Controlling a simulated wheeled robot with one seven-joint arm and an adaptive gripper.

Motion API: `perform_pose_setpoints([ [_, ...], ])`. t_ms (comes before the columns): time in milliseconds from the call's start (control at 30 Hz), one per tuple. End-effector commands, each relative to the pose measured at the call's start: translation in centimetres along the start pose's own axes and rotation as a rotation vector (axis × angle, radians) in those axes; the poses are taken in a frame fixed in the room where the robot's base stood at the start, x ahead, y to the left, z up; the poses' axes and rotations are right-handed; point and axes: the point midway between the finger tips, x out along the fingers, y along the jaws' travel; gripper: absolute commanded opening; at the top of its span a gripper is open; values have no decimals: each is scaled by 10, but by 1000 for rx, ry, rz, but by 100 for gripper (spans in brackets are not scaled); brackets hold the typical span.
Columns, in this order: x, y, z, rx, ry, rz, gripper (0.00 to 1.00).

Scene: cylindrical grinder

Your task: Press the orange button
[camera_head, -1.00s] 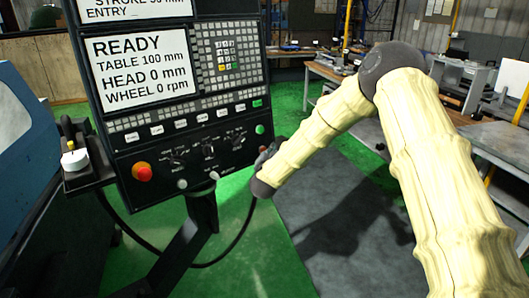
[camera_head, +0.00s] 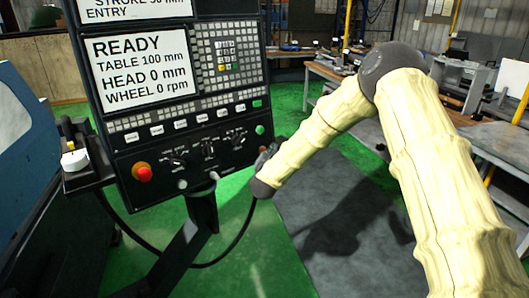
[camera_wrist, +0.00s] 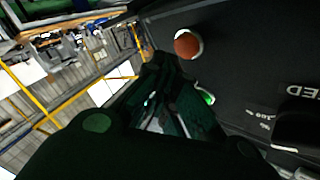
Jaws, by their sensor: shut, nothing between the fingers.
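The orange button (camera_wrist: 187,44) is a round, domed cap on the dark control panel, near the panel's edge in the wrist view. In the head view its place at the panel's lower right is mostly hidden by my gripper (camera_head: 265,154). In the wrist view my gripper (camera_wrist: 172,65) is dark, its fingers together and empty, with the tips just beside the orange button. I cannot tell whether they touch the panel. A lit green button (camera_wrist: 207,98) sits near the fingers; a green button (camera_head: 260,129) also shows above my gripper in the head view.
The control panel (camera_head: 120,142) carries a READY screen (camera_head: 140,68), keys, knobs and a red mushroom button (camera_head: 143,172) at lower left. A small box with a white knob (camera_head: 75,160) is at its left. Benches (camera_head: 500,150) stand at right; green floor between is open.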

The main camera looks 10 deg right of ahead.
Motion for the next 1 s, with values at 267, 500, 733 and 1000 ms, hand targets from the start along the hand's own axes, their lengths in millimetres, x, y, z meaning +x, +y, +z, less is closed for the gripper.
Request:
perform_pose_setpoints([
  [267, 3, -3, 3, 0, 1, -1, 0],
  [500, 6, -5, 4, 0, 1, 0, 0],
  [733, 6, -5, 4, 0, 0, 0, 0],
  [1000, 7, -6, 6, 0, 0, 0, 0],
])
